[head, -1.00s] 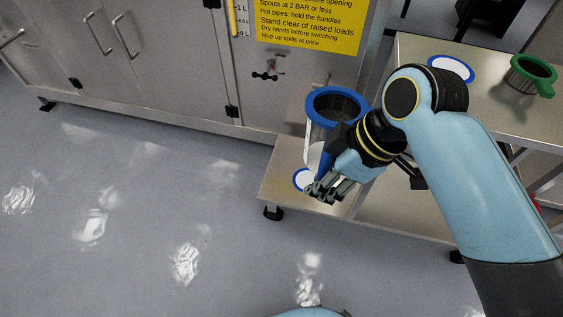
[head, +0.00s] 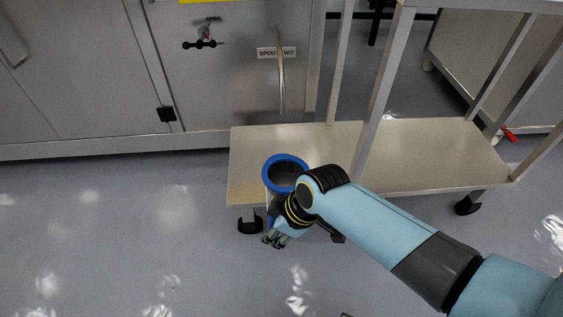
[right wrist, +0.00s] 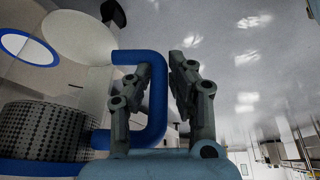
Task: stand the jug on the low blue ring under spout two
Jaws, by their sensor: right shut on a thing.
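The jug (head: 265,178) has a thick blue rim and shows at the front left of the low shelf in the head view. My right gripper (head: 273,240) is at its near side and partly covers it. In the right wrist view the fingers (right wrist: 160,75) are shut around the jug's blue handle (right wrist: 155,110). A white disc with a blue ring (right wrist: 28,46) shows at that view's upper left. The low ring is not visible in the head view. A label reading "SPOU… WO" (head: 265,53) is partly covered by the thin spout pipe (head: 282,85). My left gripper is out of view.
The low metal shelf (head: 420,150) is bare to the right of the jug. Upright posts (head: 380,95) of the stand rise from it. A black valve handle (head: 205,44) sticks out of the cabinet front. The floor (head: 110,220) at the left is clear.

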